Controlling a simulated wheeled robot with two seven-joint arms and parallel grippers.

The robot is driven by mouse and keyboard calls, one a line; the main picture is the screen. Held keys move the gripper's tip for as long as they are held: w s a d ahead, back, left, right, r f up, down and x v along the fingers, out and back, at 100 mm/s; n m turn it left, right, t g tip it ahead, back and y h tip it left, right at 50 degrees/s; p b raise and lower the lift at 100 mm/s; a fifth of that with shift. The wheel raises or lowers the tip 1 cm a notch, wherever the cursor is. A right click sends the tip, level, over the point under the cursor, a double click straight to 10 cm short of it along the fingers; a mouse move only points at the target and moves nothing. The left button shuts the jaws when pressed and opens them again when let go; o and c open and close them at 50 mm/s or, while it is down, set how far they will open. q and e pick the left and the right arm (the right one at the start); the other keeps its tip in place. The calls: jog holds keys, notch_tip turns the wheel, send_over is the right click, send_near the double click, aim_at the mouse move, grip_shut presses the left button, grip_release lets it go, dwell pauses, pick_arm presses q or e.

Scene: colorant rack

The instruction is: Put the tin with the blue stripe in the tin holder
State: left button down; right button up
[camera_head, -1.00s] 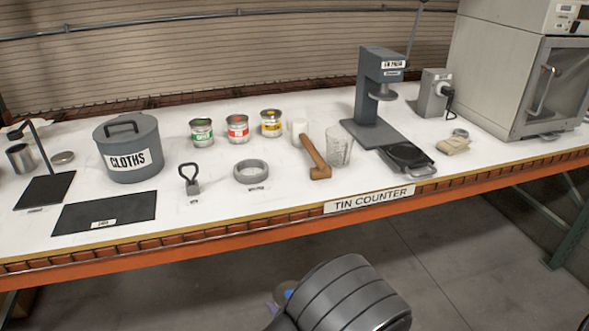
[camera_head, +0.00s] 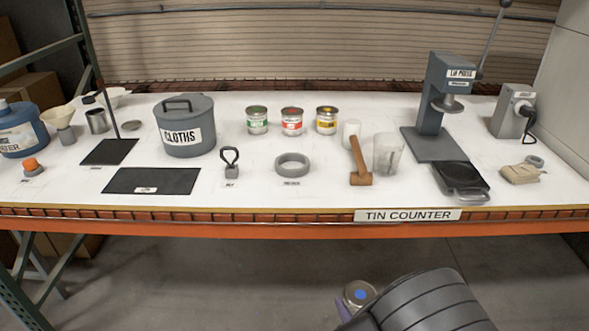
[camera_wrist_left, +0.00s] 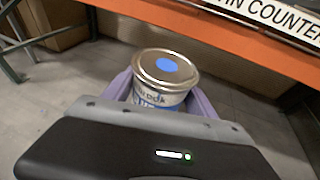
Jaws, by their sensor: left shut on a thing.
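The tin with the blue stripe (camera_wrist_left: 162,80) is upright between the purple fingers of my left gripper (camera_wrist_left: 160,98) in the wrist view. It has a blue dot on its lid and blue on its white label. In the head view the tin (camera_head: 357,293) shows at the bottom, in front of and below the counter edge, with my left gripper (camera_head: 354,302) shut on it and partly hidden by my arm. A grey ring (camera_head: 292,164) with a small unreadable label lies on the counter and looks like the tin holder. My right gripper is out of view.
Green (camera_head: 257,121), red (camera_head: 292,122) and yellow (camera_head: 326,121) marked tins stand behind the ring. The counter's front edge (camera_head: 250,210) lies between tin and ring.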

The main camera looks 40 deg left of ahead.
pick_arm(q)
jog(key=shift+r, duration=0.1)
notch_tip(320, 180, up, 2)
jog(key=shift+r+p, duration=0.1)
jog(key=shift+p, duration=1.1)
jog(key=shift+s+f, duration=0.1)
jog(key=shift+f, duration=0.25)
jog(key=shift+r, duration=0.15)
